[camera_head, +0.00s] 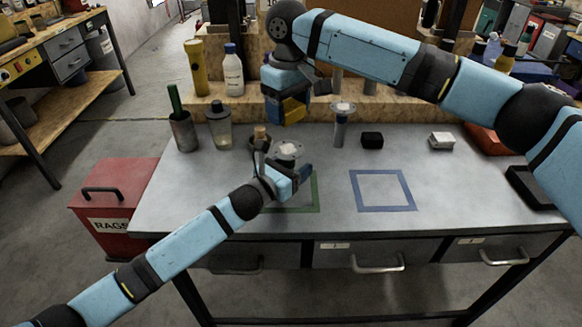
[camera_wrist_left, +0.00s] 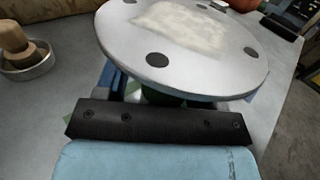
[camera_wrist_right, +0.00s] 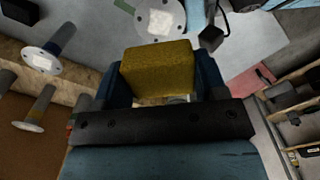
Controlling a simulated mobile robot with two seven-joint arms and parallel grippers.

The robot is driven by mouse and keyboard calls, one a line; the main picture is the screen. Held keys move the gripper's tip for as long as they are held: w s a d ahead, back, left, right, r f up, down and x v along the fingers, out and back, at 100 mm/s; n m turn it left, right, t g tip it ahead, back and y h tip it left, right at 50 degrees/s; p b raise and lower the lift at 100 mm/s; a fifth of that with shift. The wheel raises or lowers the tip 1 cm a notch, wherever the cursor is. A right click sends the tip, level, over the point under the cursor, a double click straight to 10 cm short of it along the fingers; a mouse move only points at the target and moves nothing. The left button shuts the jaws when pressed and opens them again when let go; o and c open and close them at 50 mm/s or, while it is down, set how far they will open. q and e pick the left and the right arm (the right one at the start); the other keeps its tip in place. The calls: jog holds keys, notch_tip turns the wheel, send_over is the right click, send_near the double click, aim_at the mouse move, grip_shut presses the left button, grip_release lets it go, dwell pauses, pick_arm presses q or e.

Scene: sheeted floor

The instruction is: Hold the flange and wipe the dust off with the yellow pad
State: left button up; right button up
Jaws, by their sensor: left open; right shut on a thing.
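The flange (camera_head: 289,147) is a round grey disc with dark bolt holes, standing near the green square on the bench. A pale dust patch lies on its top face, clear in the left wrist view (camera_wrist_left: 185,25). My left gripper (camera_head: 284,172) is open, close at the flange's near side and below its disc. The disc hides most of the fingers, so contact cannot be told. My right gripper (camera_head: 287,103) is shut on the yellow pad (camera_wrist_right: 158,70) and holds it in the air above and behind the flange. The dusty flange shows beyond the pad in the right wrist view (camera_wrist_right: 160,17).
A tool cup (camera_head: 184,132) and a jar (camera_head: 219,125) stand at left. The blue square (camera_head: 383,208) is empty.

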pick_arm(q)
jog(key=shift+c, duration=0.4)
jog(key=c, duration=1)
jog(key=shift+c, duration=0.2)
